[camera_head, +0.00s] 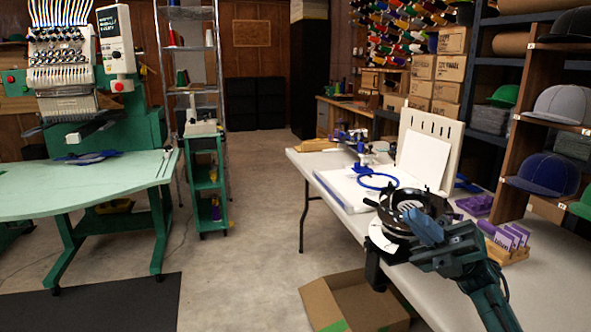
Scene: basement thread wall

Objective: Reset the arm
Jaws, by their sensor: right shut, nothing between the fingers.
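My right arm comes in from the lower right. My right gripper (424,228) is shut and empty. It is over the white table (553,288), in front of a round black ring-shaped fixture (378,203), and hides part of it. I cannot tell whether the fingers touch the fixture. My left gripper is not in view.
A blue hoop (377,181) and an upright white board (423,160) stand behind the fixture. Purple pieces in a wooden holder (513,255) are right of my arm. An open cardboard box (352,303) sits on the floor. A green embroidery machine (120,120) is left; the middle floor is clear.

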